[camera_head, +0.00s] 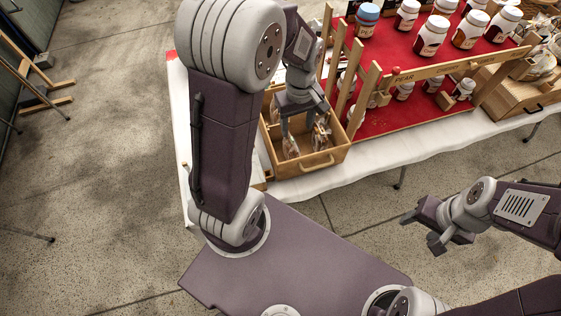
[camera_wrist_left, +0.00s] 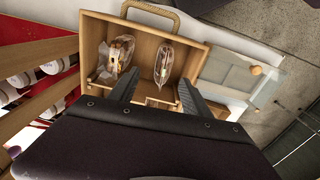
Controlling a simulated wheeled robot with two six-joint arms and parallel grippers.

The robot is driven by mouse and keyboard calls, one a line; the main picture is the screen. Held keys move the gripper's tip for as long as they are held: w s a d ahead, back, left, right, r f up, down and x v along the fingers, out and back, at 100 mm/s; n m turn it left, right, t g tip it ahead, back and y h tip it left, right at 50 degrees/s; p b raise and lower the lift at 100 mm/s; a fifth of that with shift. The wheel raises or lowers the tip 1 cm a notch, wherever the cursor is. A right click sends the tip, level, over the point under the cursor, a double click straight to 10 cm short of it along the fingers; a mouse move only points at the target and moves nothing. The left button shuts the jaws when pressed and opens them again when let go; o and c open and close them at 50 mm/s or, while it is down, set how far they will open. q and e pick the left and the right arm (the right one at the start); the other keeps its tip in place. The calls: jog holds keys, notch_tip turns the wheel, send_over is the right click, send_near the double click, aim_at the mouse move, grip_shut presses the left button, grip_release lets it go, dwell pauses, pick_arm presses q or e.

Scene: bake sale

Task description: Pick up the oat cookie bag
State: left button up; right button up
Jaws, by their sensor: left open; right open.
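Clear bags stand in an open wooden drawer (camera_head: 312,166) on the table; which of them is the oat cookie bag I cannot tell. One bag (camera_head: 290,147) is on the left in the head view and another (camera_head: 321,138) on the right. In the left wrist view, one bag (camera_wrist_left: 121,52) with brown contents leans at the left and a paler bag (camera_wrist_left: 164,62) stands beside it. My left gripper (camera_head: 304,122) is open, reaching down into the drawer, its fingers (camera_wrist_left: 157,86) on either side of the paler bag's near end. My right gripper (camera_head: 424,224) is open and empty, away from the table.
A wooden rack (camera_head: 437,70) with red shelves and several white-lidded jars stands right beside the drawer. A white cloth (camera_head: 370,161) covers the table. A glassy box (camera_wrist_left: 233,78) stands beside the drawer.

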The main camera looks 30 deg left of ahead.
aim_at(292, 139)
pick_arm(q)
jog(key=f, duration=0.1)
jog(key=f+b, duration=0.1)
jog(key=f, duration=0.1)
jog(key=shift+s+a, duration=0.1)
jog(key=shift+a, duration=0.3)
jog(key=shift+a+f, duration=0.15)
jog(key=shift+a, duration=0.15)
notch_tip(292, 139, down, 3)
jog(key=shift+s+d+f+b, duration=0.1)
jog(key=shift+d+f+b, duration=0.1)
jog(key=shift+b, duration=0.2)
jog(key=shift+a+f, duration=0.1)
jog(key=shift+f, duration=0.2)
notch_tip(292, 139, down, 4)
jog(key=shift+f+b, duration=0.1)
jog(key=shift+b, duration=0.35)
jog(key=shift+w+f, duration=0.2)
jog(key=shift+f, duration=0.2)
jog(key=shift+c, duration=0.9)
jog(key=c, duration=0.8)
pick_arm(e)
notch_tip(292, 139, down, 4)
jog(key=shift+a+r, duration=0.1)
jog(key=shift+r, duration=0.05)
